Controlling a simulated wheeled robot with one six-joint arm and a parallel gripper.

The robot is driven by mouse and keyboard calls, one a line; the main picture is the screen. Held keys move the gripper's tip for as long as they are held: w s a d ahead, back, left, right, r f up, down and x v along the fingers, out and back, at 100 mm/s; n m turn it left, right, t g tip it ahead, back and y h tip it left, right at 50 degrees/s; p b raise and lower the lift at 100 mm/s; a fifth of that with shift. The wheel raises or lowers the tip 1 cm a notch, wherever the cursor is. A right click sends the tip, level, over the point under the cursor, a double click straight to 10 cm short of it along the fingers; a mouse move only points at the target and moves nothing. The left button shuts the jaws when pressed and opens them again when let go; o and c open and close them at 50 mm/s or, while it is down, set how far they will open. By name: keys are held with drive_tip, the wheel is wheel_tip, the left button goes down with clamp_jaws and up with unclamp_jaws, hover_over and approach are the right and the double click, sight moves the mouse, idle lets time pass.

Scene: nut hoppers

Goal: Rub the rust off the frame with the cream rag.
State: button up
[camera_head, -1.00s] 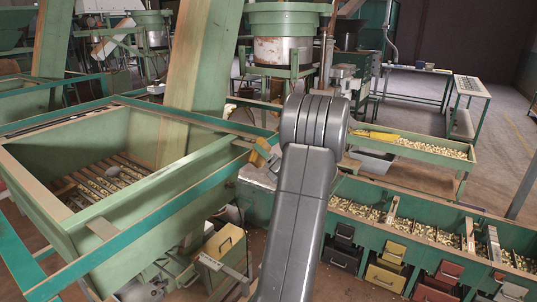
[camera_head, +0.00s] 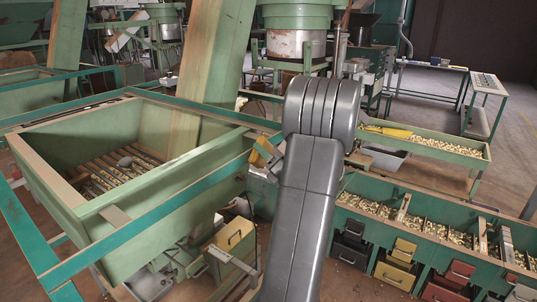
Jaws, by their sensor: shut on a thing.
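The green frame (camera_head: 150,213) runs round the large hopper (camera_head: 150,240) at the left, with brown, rusty-looking edges. My gripper (camera_head: 264,154) shows only in small part, left of my grey arm and close to the frame's right end. A tan-yellow piece shows there, seemingly the cream rag (camera_head: 258,158) in the shut jaws. My arm hides most of the gripper, and I cannot tell whether the rag touches the frame.
A wooden-edged chute (camera_head: 203,75) rises from the hopper. A trough of nuts (camera_head: 440,145) and a row of nut bins (camera_head: 345,219) with coloured drawers stand at the right. A yellow drawer box (camera_head: 230,235) is below the hopper. Open floor lies at the far right.

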sight(258, 159)
drive_tip(key=shift+s+a, duration=1.2)
drive_tip(key=shift+s, duration=0.3)
drive_tip(key=shift+s+d, duration=0.9)
drive_tip(key=shift+d, duration=0.3)
drive_tip(key=shift+s+d, duration=0.85)
drive_tip(key=shift+d, duration=0.35)
drive_tip(key=shift+d, duration=0.1)
drive_tip(key=shift+s+d+p, duration=0.5)
drive_tip(key=shift+s+d, duration=0.4)
drive_tip(key=shift+d, duration=0.25)
drive_tip(key=shift+w+a+r+p, duration=0.1)
drive_tip(key=shift+w+a, duration=0.6)
drive_tip(key=shift+a, duration=0.2)
drive_tip(key=shift+w+a+f+p, duration=0.1)
drive_tip(key=shift+w+a+p, duration=0.05)
drive_tip(key=shift+w+a, duration=0.7)
drive_tip(key=shift+w+a+r+p, duration=0.1)
drive_tip(key=shift+w+a, duration=0.45)
drive_tip(key=shift+a, duration=0.45)
